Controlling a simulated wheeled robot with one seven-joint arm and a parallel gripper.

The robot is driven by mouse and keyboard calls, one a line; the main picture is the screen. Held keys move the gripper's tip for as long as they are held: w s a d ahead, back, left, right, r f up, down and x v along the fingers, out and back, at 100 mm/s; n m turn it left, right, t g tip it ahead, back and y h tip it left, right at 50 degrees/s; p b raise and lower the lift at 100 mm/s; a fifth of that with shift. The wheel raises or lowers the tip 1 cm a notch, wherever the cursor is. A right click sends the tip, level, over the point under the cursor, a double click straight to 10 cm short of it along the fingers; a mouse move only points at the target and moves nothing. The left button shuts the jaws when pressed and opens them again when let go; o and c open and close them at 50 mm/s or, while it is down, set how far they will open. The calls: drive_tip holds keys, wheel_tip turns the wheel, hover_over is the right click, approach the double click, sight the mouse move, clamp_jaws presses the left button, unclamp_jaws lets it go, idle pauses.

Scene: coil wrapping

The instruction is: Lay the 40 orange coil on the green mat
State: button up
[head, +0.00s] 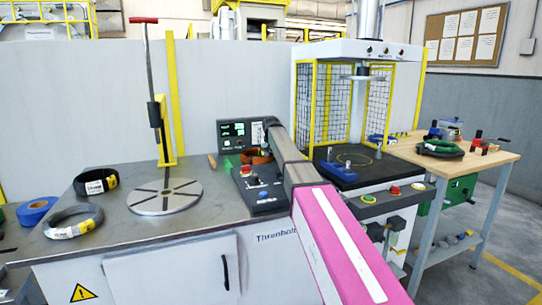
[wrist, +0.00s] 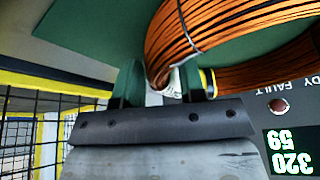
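The orange coil (wrist: 225,28) fills the upper right of the wrist view, bound with a tie and with a pale label near my fingers. My gripper (wrist: 163,85) has its two dark green fingers on either side of the coil's ring and looks shut on it. The green mat (wrist: 90,25) spreads behind the coil in the wrist view. In the head view the orange coil (head: 257,157) shows partly behind my arm, near the control panel. Only a small green patch (head: 228,164) shows there, perhaps the mat. The coil's number cannot be read.
A control panel (head: 262,197) and a dark display (head: 238,133) stand close by. A yellow-framed mesh guard (head: 328,102) is to the right. A round turntable (head: 165,197), two dark coils and a blue roll (head: 37,210) occupy the left bench. A wooden table (head: 455,158) holds a green coil.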

drive_tip(key=shift+o, duration=0.6)
drive_tip(key=shift+r, duration=0.1)
drive_tip(key=v, duration=1.2)
